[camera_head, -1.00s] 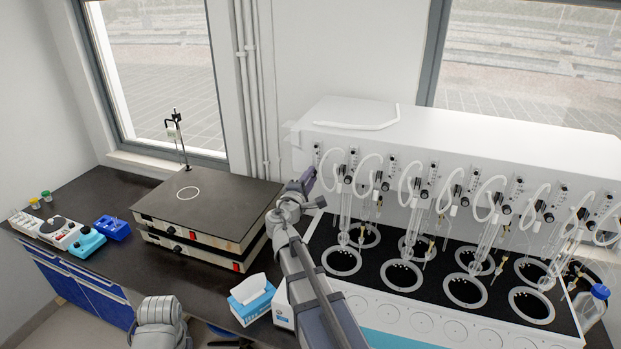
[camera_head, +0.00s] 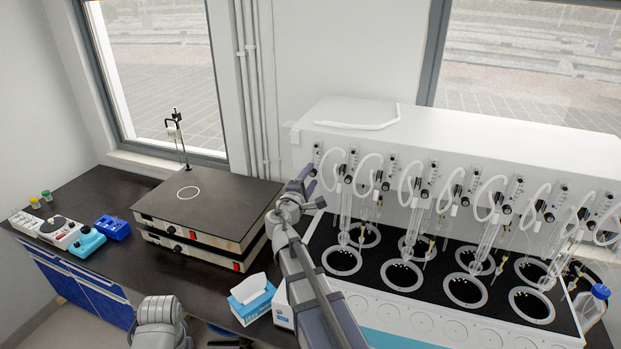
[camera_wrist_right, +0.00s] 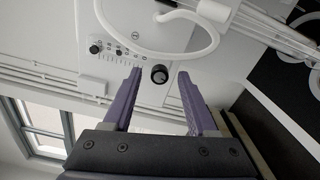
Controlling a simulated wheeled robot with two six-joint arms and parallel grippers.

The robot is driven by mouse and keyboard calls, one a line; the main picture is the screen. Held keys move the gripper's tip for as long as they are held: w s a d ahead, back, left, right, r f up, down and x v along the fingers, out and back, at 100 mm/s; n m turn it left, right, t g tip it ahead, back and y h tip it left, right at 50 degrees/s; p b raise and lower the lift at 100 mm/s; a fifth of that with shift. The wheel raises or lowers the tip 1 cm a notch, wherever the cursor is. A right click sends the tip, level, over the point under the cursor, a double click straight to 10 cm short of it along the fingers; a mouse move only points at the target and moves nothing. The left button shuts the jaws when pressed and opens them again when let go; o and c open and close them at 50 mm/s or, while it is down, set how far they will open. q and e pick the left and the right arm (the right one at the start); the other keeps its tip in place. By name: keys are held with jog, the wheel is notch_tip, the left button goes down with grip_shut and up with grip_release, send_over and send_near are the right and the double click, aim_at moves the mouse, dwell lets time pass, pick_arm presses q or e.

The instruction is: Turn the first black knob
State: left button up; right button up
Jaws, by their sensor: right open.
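The distiller (camera_head: 470,140) is a long white unit with a row of small black knobs and flow meters on its front face. The first black knob (camera_wrist_right: 159,74) shows in the right wrist view, on the white panel at the leftmost station. My right gripper (camera_wrist_right: 158,80) is open, with its purple fingers on either side of that knob and a gap to each side. In the head view the right gripper (camera_head: 304,179) is at the distiller's left end, and the knob is hard to make out there.
White looped tubes (camera_head: 330,170) and glass columns (camera_head: 346,212) hang close to the right of the gripper. A black-topped hotplate (camera_head: 200,205) stands to the left, with a tissue box (camera_head: 250,300) in front.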

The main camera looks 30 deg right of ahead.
jog(key=v, duration=0.7)
jog(key=shift+s+a, duration=0.15)
jog(key=shift+s, duration=0.05)
jog(key=s+a+f+m+g+y+b, duration=0.3)
jog(key=s+a+f+b, duration=0.15)
jog(key=f, duration=0.65)
jog(key=s+a+f+m+g+y+b, duration=0.2)
jog(key=s+a+f+m+g+b, duration=0.3)
jog(key=f, duration=0.6)
jog(key=s+a+f+g+y+b, duration=0.2)
jog(key=s+a+f, duration=0.4)
jog(key=a, duration=0.4)
jog(key=s+a+f+n+g+y+b, duration=0.1)
jog(key=s+a+f+y+b, duration=0.3)
jog(key=a+f, duration=0.5)
jog(key=shift+s+a+f+g+y, duration=0.3)
jog(key=shift+s+a+g+y, duration=0.1)
jog(key=shift+s+a+y, duration=0.55)
jog(key=shift+d, duration=0.2)
